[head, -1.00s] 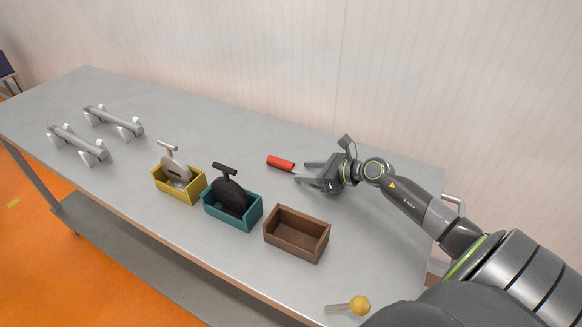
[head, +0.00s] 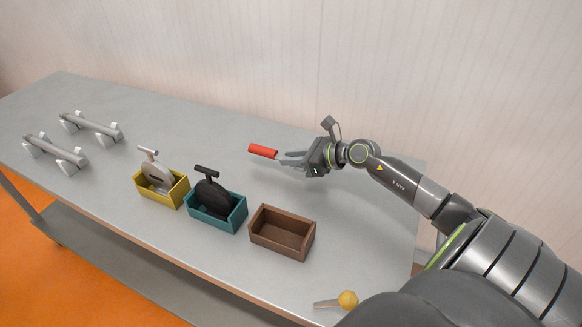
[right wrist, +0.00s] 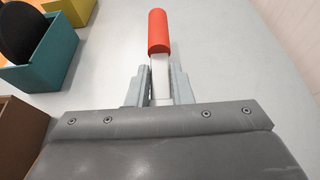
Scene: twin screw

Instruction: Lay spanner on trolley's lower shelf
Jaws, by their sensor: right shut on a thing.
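The spanner has a red handle (head: 262,151) and a pale metal shank, and it is in my right gripper (head: 290,159) over the far part of the trolley's top. In the right wrist view the red handle (right wrist: 158,32) points away from the gripper, and the shank (right wrist: 160,80) is between the two fingers. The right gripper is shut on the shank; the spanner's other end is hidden. The spanner appears raised slightly off the top. The trolley's lower shelf (head: 125,270) shows below the top's front edge at lower left. My left gripper is not in view.
Yellow (head: 180,194), teal (head: 222,222) and brown (head: 280,245) boxes stand in a row in front of the spanner. Two grey bars on supports (head: 92,126) stand at the left. A yellow-knobbed item (head: 347,300) lies near the front. A wall is behind.

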